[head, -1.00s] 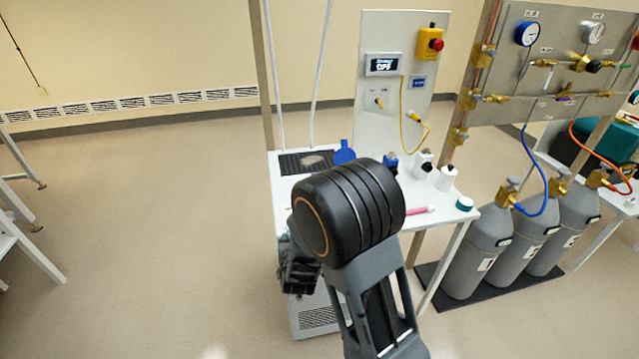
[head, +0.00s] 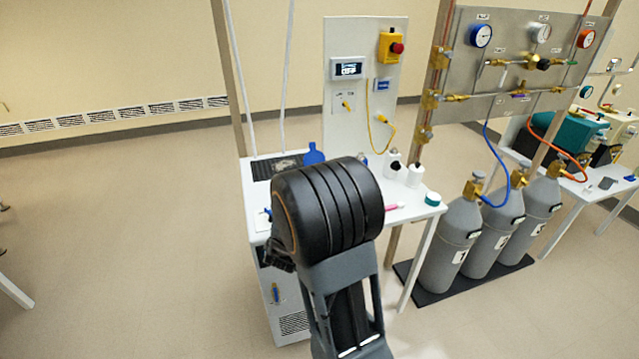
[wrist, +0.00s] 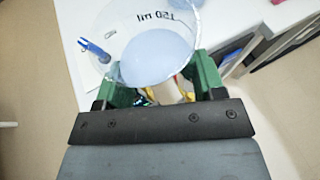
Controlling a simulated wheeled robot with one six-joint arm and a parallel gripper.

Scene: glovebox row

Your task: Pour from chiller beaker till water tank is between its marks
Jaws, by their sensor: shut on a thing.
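A clear beaker (wrist: 185,22) with an upside-down volume marking fills the top middle of the wrist view. Pale bluish liquid (wrist: 158,60) shows in it. My gripper (wrist: 160,88) has its green fingers on both sides of the beaker and is shut on it. In the head view my own arm hides the beaker and the fingertips. I cannot make out the water tank or its marks in either view.
The white table (head: 408,213) holds small bottles (head: 414,175) and a teal-capped jar (head: 432,198). A panel (head: 365,90) with a display stands behind it. Grey gas cylinders (head: 450,245) stand to the right.

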